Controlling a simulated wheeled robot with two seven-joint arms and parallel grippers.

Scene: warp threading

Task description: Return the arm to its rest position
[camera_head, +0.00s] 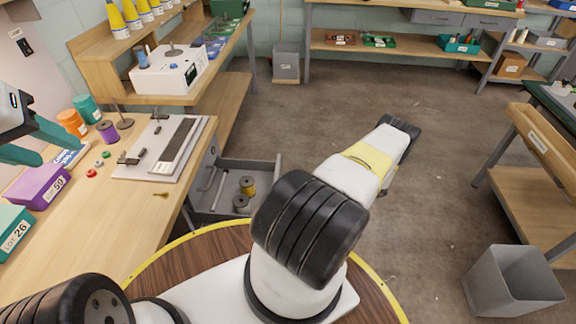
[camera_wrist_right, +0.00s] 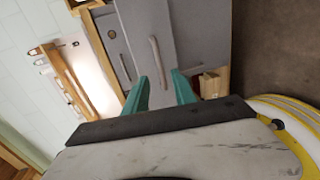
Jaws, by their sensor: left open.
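My left gripper (camera_head: 60,152) comes in at the left edge of the head view with two teal fingers spread apart, above the left end of the wooden workbench (camera_head: 120,235). Nothing shows between its fingers. My right arm reaches out over the floor in the middle of the head view, and its gripper cannot be made out there. In the right wrist view my right gripper (camera_wrist_right: 160,75) has its two teal fingers apart and empty, in front of a grey cabinet front with a handle (camera_wrist_right: 159,62).
The workbench holds a white board with a comb-like part (camera_head: 165,148), a purple box (camera_head: 40,185), a teal box (camera_head: 12,230), spools and a brass key-like piece (camera_head: 161,195). A grey open drawer (camera_head: 270,168) holds spools. A grey bin (camera_head: 512,282) stands at right.

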